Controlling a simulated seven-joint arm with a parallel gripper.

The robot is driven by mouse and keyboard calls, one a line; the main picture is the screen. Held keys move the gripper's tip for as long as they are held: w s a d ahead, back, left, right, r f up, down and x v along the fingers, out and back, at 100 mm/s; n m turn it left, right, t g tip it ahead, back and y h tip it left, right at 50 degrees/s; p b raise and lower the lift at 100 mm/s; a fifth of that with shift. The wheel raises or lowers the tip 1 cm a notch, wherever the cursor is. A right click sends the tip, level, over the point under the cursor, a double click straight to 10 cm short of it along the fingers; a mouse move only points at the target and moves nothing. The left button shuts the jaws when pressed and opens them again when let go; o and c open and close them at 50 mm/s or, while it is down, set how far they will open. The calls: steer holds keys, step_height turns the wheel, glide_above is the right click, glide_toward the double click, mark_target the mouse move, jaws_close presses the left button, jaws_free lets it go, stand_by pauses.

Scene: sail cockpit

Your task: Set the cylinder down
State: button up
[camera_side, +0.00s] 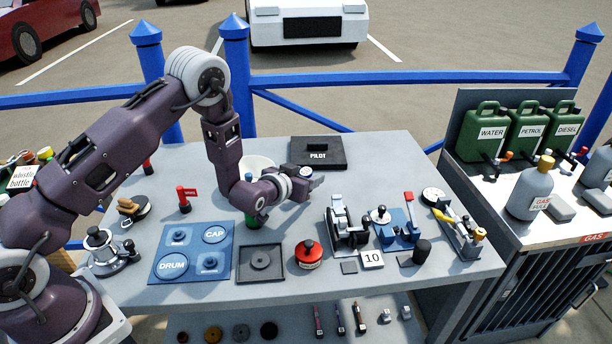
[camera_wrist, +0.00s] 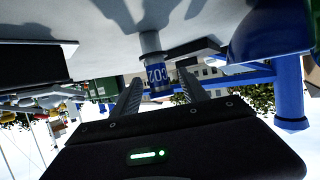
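A small cylinder with a blue band marked CO2 (camera_wrist: 156,80) and a grey end is between or just beyond my fingers in the wrist view, where the tabletop is at the top. Its blue and white top (camera_side: 306,172) shows in the side view at my gripper (camera_side: 314,182). My gripper lies roughly level, low over the table, pointing right. In the wrist view its two fingers (camera_wrist: 160,92) stand apart with a gap on each side of the cylinder. I cannot tell whether the cylinder's grey end touches the table (camera_side: 385,160).
A black PILOT plate (camera_side: 318,153) lies behind my gripper. A white bowl (camera_side: 258,165) and a green object (camera_side: 252,221) are close to my wrist. A winch-like device (camera_side: 345,222) stands front right, a red-topped can (camera_side: 309,254) in front. Bare table lies to the right of the plate.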

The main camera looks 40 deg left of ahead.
steer(key=shift+s+r, duration=0.25)
steer(key=shift+s, duration=0.05)
steer(key=v, duration=1.2)
steer(key=s+d+r+g+h, duration=0.1)
steer(key=s+r+g, duration=0.1)
steer(key=s+r, duration=0.35)
steer(key=s+d+r+g+h, duration=0.1)
steer(key=s+r+g, duration=0.1)
steer(key=r, duration=0.7)
steer(key=s+r+m+g, duration=0.1)
steer(key=s+r+g, duration=0.1)
steer(key=s, duration=0.9)
steer(key=s+r+g, duration=0.1)
steer(key=s+r, duration=0.1)
steer(key=s, duration=1)
steer(key=shift+r+m+g, duration=0.25)
steer(key=shift+m+g, duration=0.15)
